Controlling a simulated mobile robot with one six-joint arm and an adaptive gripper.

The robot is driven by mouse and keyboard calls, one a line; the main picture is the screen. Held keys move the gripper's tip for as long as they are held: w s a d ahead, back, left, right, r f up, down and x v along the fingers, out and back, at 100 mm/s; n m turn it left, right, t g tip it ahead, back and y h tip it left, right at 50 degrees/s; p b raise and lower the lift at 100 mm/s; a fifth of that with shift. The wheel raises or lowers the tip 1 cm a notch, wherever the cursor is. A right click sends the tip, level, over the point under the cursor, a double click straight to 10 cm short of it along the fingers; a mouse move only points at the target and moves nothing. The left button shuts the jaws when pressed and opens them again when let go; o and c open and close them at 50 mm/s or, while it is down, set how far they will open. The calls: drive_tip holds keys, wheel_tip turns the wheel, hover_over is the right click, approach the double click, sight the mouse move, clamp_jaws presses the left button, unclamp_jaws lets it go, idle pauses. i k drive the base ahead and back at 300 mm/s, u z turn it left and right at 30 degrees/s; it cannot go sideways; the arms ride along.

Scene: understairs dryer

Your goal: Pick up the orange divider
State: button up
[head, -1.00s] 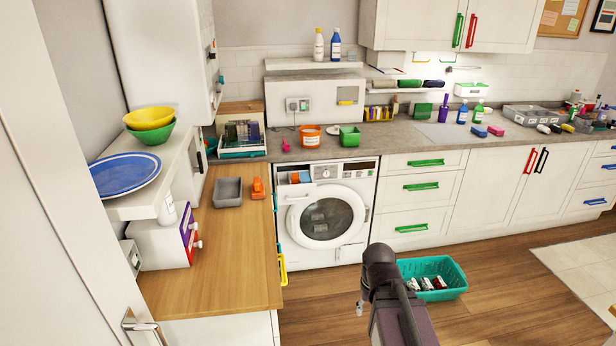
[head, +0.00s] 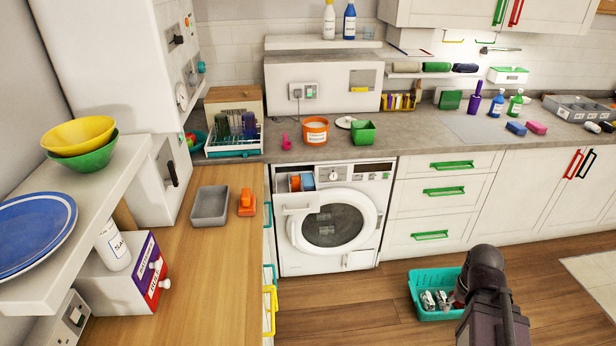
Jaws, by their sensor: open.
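A small orange piece (head: 295,182) stands in the open detergent drawer (head: 299,204) at the upper left of the washing machine's front (head: 330,240), in the head view. A blue piece (head: 307,181) is right beside it. The orange piece looks like the divider, but it is small and its exact shape is hard to tell. Another orange object (head: 247,203) lies on the wooden counter, right of a grey tray. Part of my own dark arm shows at the lower right, over the floor. My gripper's fingers do not show.
The wooden counter (head: 200,270) on the left holds the grey tray (head: 210,205). An orange tub (head: 315,131) and a green container (head: 362,132) stand on the worktop above the machine. A teal basket (head: 428,312) is on the floor at right. The floor before the machine looks clear.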

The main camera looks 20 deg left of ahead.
sight(295, 184)
drive_tip(key=i, duration=0.9)
drive_tip(key=u, duration=0.55)
drive_tip(key=i, duration=0.65)
drive_tip(key=u, duration=0.45)
